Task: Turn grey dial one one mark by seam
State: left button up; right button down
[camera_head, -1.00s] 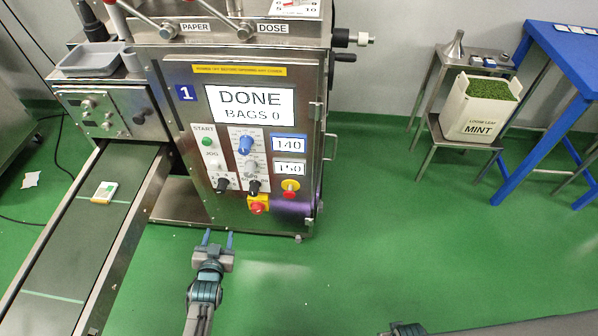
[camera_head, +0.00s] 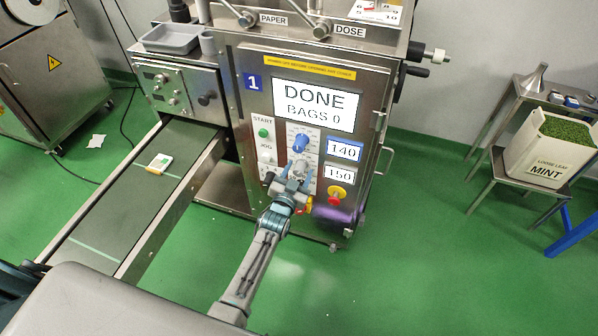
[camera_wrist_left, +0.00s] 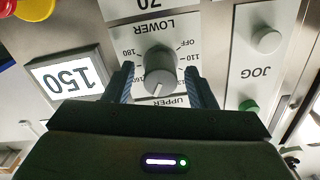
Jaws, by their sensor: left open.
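The grey dial (camera_wrist_left: 160,68) shows in the left wrist view, which is upside down. It has a white pointer line and a printed scale around it with 110, 160, 180 and OFF. My left gripper (camera_wrist_left: 159,74) is open, with one finger on each side of the dial; I cannot tell whether they touch it. In the head view the dial (camera_head: 299,164) is partly hidden behind my left gripper (camera_head: 293,182). The blue dial (camera_head: 300,143) sits above it. The displays read 140 (camera_head: 343,151) and 150 (camera_head: 339,174). My right gripper is not in view.
The main screen (camera_head: 316,105) reads DONE, BAGS 0. A red stop button (camera_head: 337,193) on yellow is right of the gripper. The green START button (camera_head: 263,132) and JOG button (camera_wrist_left: 266,40) are beside the dials. A belt (camera_head: 135,195) runs at left.

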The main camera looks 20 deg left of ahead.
pick_arm(q)
jog(key=shift+w, duration=0.35)
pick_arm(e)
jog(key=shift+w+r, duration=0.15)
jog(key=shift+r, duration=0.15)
pick_arm(q)
jog(key=c, duration=1)
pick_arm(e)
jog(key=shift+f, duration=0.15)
pick_arm(q)
jog(key=n+p, duration=0.3)
jog(key=n, duration=0.1)
jog(key=shift+n, duration=0.3)
jog(key=shift+a+n, duration=0.1)
jog(key=shift+n, duration=0.6)
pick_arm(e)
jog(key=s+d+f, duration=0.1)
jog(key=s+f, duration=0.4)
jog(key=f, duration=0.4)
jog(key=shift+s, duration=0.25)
